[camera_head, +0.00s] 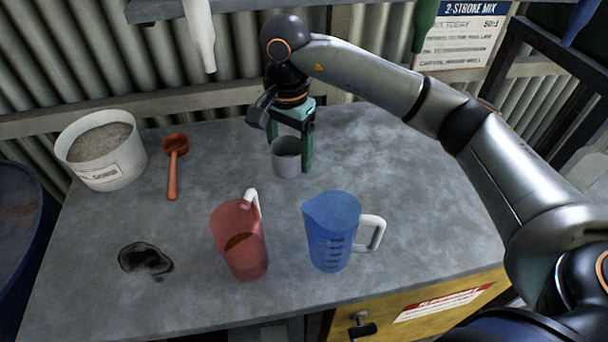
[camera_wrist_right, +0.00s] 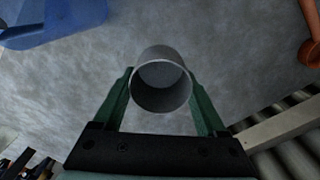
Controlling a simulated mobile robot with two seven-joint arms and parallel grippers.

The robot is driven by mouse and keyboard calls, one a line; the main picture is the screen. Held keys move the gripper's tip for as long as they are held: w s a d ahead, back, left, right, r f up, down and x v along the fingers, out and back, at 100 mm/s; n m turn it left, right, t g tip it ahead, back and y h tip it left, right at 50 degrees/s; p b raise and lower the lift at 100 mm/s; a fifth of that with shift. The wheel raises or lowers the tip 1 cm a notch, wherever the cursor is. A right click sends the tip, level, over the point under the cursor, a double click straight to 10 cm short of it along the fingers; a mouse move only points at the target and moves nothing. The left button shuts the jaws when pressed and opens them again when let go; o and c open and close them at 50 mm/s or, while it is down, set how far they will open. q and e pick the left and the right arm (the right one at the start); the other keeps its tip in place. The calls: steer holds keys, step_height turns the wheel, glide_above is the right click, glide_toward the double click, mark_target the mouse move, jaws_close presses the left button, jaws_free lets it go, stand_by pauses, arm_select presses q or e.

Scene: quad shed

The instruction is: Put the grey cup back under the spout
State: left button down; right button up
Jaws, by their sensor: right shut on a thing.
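The grey cup (camera_head: 286,158) is at the back middle of the bench, roughly upright. My right gripper (camera_head: 289,150) reaches down from above and is shut on it, with one green finger on each side. In the right wrist view the grey cup (camera_wrist_right: 161,82) is between the fingers (camera_wrist_right: 163,95), its round opening showing and no contents visible. I cannot tell whether its base touches the bench. A white spout (camera_head: 199,38) hangs at the back left, left of the cup. A green spout (camera_head: 425,24) and a blue one (camera_head: 581,22) hang further right. My left gripper is out of view.
A red jug (camera_head: 240,245) with dark liquid and a blue jug (camera_head: 330,232) stand in front of the cup. An orange scoop (camera_head: 173,165) and a white tub (camera_head: 100,150) are at the left. A dark stain (camera_head: 146,258) marks the front left. The bench (camera_head: 400,170) is clear at right.

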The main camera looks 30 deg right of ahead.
glide_above(293, 198)
step_height(293, 198, down, 6)
steer(key=shift+s+r+p, duration=0.15)
steer(key=shift+r+p, duration=0.05)
steer(key=shift+p, duration=0.25)
steer(key=shift+f, duration=2.2)
steer(key=shift+f, duration=0.2)
steer(key=o, duration=1.3)
steer(key=shift+r, duration=0.1)
